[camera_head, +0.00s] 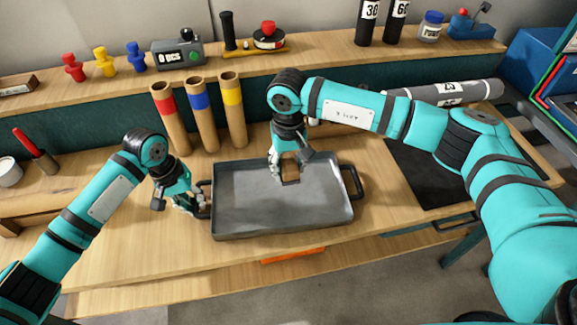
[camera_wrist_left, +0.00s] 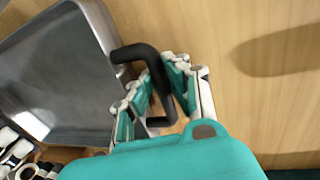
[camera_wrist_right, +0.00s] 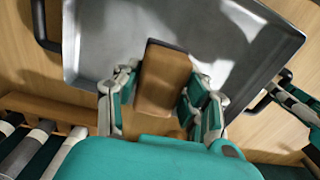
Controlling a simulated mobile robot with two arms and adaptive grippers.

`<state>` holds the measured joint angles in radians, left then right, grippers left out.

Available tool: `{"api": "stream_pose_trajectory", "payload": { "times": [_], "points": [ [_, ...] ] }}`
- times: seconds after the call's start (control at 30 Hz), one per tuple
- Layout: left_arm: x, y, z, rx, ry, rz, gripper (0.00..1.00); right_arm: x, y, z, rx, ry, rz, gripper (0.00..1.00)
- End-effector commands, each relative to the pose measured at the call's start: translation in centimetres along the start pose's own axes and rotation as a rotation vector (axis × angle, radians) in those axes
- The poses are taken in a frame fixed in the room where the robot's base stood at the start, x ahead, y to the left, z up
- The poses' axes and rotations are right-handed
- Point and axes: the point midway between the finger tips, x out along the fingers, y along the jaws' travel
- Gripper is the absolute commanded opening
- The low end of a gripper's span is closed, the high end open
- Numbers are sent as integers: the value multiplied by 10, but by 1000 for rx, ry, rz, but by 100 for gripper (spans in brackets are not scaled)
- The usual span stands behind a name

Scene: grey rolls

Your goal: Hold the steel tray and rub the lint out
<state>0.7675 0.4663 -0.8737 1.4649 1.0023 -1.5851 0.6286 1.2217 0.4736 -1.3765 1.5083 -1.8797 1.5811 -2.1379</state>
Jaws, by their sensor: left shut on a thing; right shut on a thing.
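The grey steel tray (camera_head: 240,215) lies on the wooden bench with a black handle at each end. My left gripper (camera_head: 202,205) is shut on the tray's left black handle (camera_wrist_left: 138,54); its fingers sit on either side of the bar in the left wrist view (camera_wrist_left: 158,92). My right gripper (camera_head: 290,165) is shut on a brown block (camera_wrist_right: 163,78) with a dark far edge, over the inside of the tray near its back wall. I cannot tell whether the block touches the tray floor. Pale patches show on the tray floor; I cannot tell lint from glare.
Cardboard tubes with red (camera_head: 170,118), blue (camera_head: 203,115) and yellow (camera_head: 232,110) bands stand behind the tray. A dark mat (camera_head: 435,175) and a grey roll (camera_head: 460,92) lie to the right. The bench front is mostly clear.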

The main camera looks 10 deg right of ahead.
Motion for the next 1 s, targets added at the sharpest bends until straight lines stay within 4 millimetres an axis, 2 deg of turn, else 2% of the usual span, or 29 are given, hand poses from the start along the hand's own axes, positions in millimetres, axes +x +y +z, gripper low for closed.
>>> {"api": "stream_pose_trajectory", "payload": {
  "times": [0.2,0.23,0.43,0.77,0.87,1.0],
  "points": [
    [0,0,0,0,1,1,0,0,0,0,0,0,0,2],
    [0,0,0,0,1,1,14,0,0,0,0,0,0,2],
    [0,0,0,0,0,0,38,0,0,0,0,0,-1,2],
    [-5,0,0,0,1,0,38,0,0,0,0,0,-1,2],
    [-17,0,-1,-1,2,0,38,0,0,0,-1,0,-1,2],
    [-45,0,-1,2,4,0,38,0,0,0,-1,0,-1,2]
  ]
}}
